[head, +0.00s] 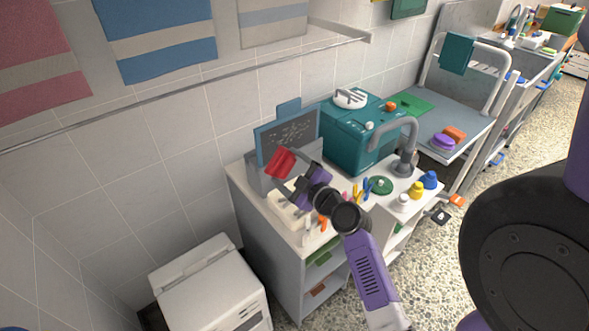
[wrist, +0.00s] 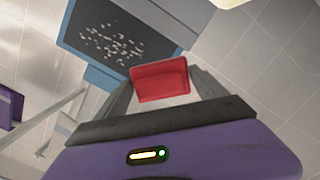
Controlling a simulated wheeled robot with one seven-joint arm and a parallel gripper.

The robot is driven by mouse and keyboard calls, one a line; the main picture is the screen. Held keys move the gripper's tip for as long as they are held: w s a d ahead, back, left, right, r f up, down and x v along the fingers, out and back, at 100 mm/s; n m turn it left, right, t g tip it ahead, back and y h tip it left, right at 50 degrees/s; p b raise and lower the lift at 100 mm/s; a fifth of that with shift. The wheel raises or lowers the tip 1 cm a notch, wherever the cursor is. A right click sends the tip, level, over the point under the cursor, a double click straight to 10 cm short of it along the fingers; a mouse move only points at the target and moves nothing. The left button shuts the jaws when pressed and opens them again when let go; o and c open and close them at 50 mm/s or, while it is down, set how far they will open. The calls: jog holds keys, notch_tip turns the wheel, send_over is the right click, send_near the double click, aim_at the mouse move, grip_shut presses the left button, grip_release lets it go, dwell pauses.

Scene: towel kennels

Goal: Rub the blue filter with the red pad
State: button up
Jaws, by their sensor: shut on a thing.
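The blue filter (head: 272,140) is a blue-framed panel with a dark, speckled face. It stands upright in a grey holder near the back left of the white counter. It also shows in the wrist view (wrist: 100,42), at the upper left. My gripper (head: 294,176) is shut on the red pad (head: 281,162), just in front of the filter's lower part. In the wrist view the red pad (wrist: 160,80) sits between the fingers. I cannot tell whether the pad touches the filter. Pale specks cover much of the dark face.
A teal box (head: 350,138) and a grey tap (head: 405,150) stand to the right on the counter. Small bottles and a green disc (head: 379,186) lie near its front. A white appliance (head: 212,288) stands at lower left. Towels hang on the wall above a rail (head: 190,92).

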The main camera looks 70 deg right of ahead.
aim_at(284, 157)
jog(key=shift+s+d+r+h, duration=0.2)
jog(key=shift+s+d+h, duration=0.2)
jog(key=shift+s+d, duration=0.25)
jog(key=shift+w+r+m, duration=0.1)
jog(key=shift+m, duration=0.2)
jog(key=shift+p+x, duration=1.45)
jog(key=shift+x, duration=0.85)
jog(key=shift+w+d, duration=0.1)
jog(key=shift+w, duration=0.45)
jog(key=shift+x, duration=1.15)
